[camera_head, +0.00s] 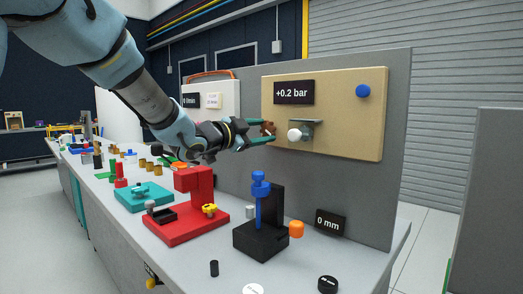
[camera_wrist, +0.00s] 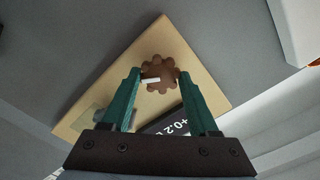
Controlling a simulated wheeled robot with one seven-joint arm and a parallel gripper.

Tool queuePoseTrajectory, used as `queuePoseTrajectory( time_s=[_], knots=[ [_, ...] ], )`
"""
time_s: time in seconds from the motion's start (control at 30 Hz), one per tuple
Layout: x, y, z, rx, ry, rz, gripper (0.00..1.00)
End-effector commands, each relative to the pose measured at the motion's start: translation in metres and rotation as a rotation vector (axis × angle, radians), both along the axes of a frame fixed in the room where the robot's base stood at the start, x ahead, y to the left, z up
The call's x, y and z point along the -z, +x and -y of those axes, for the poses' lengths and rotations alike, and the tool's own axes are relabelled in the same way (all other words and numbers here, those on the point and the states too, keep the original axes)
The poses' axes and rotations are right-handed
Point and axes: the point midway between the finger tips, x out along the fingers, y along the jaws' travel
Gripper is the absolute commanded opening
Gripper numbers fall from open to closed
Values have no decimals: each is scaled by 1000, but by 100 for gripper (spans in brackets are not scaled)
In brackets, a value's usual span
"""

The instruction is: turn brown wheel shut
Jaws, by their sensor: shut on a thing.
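The brown wheel (camera_wrist: 160,71) is a small lobed knob on the tan panel (camera_wrist: 79,104). A white mark lies across its lower left in the wrist view. In the head view the brown wheel (camera_head: 268,129) shows between the fingers, to the left of a white round knob (camera_head: 294,135). My gripper (camera_head: 272,131) has green fingers closed on the wheel's rim, one on each side; it also shows in the wrist view (camera_wrist: 160,76). The display (camera_head: 294,92) on the tan panel reads +0.2 bar.
A blue knob (camera_head: 362,91) is at the panel's upper right. A metal bracket (camera_head: 311,123) juts out beside the white knob. Below, the bench holds a red fixture (camera_head: 194,186), a black stand with a blue top (camera_head: 262,236) and a 0 mm display (camera_head: 330,222).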

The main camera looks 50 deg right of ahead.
Motion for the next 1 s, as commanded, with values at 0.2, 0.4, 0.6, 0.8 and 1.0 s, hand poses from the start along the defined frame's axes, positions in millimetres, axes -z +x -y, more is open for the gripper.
queuePoseTrajectory(
  time_s=[0.2,0.4,0.6,0.8,1.0],
  knots=[
    [8,0,0,0,-13,208,5],
    [7,0,0,-1,-23,398,5],
    [6,0,0,-1,-34,587,5],
    [5,0,0,-1,-43,759,5],
    [4,0,0,-1,-50,896,5]
  ],
)
